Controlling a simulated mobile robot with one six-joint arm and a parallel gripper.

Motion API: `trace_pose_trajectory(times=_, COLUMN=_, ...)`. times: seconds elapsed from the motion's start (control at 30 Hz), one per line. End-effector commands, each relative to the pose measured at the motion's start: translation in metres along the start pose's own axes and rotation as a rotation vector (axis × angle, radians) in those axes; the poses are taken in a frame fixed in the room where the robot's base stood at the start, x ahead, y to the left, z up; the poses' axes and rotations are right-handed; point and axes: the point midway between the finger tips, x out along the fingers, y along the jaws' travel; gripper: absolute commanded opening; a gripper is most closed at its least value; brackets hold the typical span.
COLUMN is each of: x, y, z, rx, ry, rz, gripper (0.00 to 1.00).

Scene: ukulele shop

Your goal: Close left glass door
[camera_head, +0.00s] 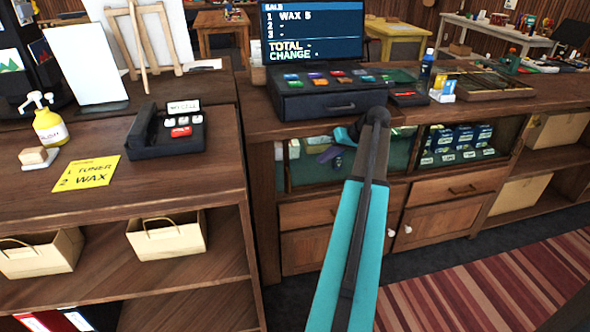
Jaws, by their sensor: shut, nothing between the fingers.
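The counter cabinet (264,195) under the register has a glass-fronted display section. A greenish glass panel (398,163), framed in dark wood, shows at the left and middle of it, partly hidden behind my teal arm. I cannot tell from this view how far the left glass door stands open. Small boxes show behind the left part. My gripper (331,156) is small and partly hidden by my arm, in front of the left part of the display. It looks shut and empty. I cannot tell whether it touches the glass.
A register screen (313,30) and cash drawer (333,104) stand on the counter. Blue and white boxes (458,138) sit in the right display part. Wooden drawers (455,190) lie below. A shelf unit with paper bags (161,238) stands left; a striped rug (500,275) covers the floor right.

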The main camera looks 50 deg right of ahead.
Motion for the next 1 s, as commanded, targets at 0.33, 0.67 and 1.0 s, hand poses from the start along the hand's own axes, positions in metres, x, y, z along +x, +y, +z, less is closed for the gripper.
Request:
trace_pose_trajectory(times=0.33, x=0.007, y=-0.001, z=0.0, rx=0.0, ry=-0.002, rz=-0.001, gripper=0.0)
trace_pose_trajectory(times=0.67, x=0.042, y=-0.002, z=0.0, rx=-0.001, ry=-0.003, rz=-0.002, gripper=0.0)
trace_pose_trajectory(times=1.0, x=0.092, y=-0.002, z=-0.001, rx=-0.002, ry=-0.004, rz=-0.003, gripper=0.0)
